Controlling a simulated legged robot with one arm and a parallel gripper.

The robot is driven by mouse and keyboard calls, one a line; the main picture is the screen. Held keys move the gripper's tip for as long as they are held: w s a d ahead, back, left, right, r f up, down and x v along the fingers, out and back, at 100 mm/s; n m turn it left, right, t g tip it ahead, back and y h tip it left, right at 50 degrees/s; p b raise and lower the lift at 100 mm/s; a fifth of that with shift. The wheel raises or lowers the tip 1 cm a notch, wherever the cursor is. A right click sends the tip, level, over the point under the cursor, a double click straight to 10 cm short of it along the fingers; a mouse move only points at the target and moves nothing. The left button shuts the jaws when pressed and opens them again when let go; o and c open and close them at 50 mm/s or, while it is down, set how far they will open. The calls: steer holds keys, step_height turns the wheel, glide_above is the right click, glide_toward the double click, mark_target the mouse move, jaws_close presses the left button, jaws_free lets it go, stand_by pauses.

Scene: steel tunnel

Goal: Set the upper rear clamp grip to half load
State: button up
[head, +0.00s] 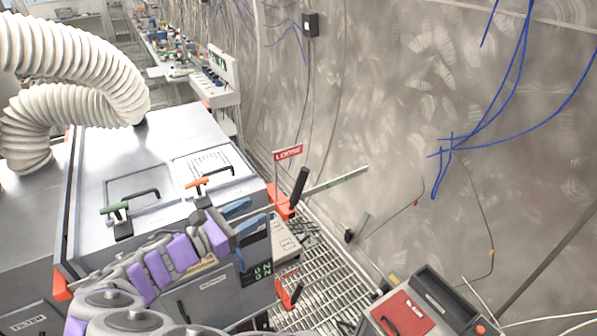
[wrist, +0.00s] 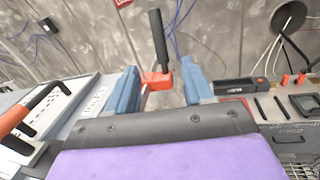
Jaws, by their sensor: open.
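A clamp with an orange-red body (head: 280,201) and a black grip (head: 299,186) stands at the cabinet's right edge in the head view. A long flat metal bar (head: 336,182) extends right from it. In the wrist view the black grip (wrist: 159,40) stands nearly upright above the orange body (wrist: 157,80). My gripper (head: 247,216) is open, its blue fingers at the cabinet's right end, just left of the clamp. In the wrist view the clamp shows between the two fingers, beyond them; contact cannot be told. A second orange-red clamp (head: 289,292) sits lower.
The pale cabinet top (head: 153,140) carries a green handle (head: 114,209) and an orange handle (head: 201,183). A red sign (head: 288,152) stands behind the clamp. Metal grating (head: 338,272) lies below, with a red-topped box (head: 405,315) at front right. The brushed wall (head: 400,120) closes the right side.

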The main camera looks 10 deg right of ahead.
mark_target(305, 181)
steer(key=x, duration=1.8)
steer(key=shift+t, duration=0.3)
steer(key=shift+w+a, duration=0.1)
steer(key=shift+w, duration=0.05)
steer(key=shift+a, duration=0.15)
steer(key=shift+c, duration=0.5)
steer(key=shift+a, duration=0.3)
steer(key=c, duration=0.3)
steer(key=shift+d, duration=0.2)
jaws_close()
steer(key=shift+r+p, duration=0.1)
steer(key=shift+p, duration=0.2)
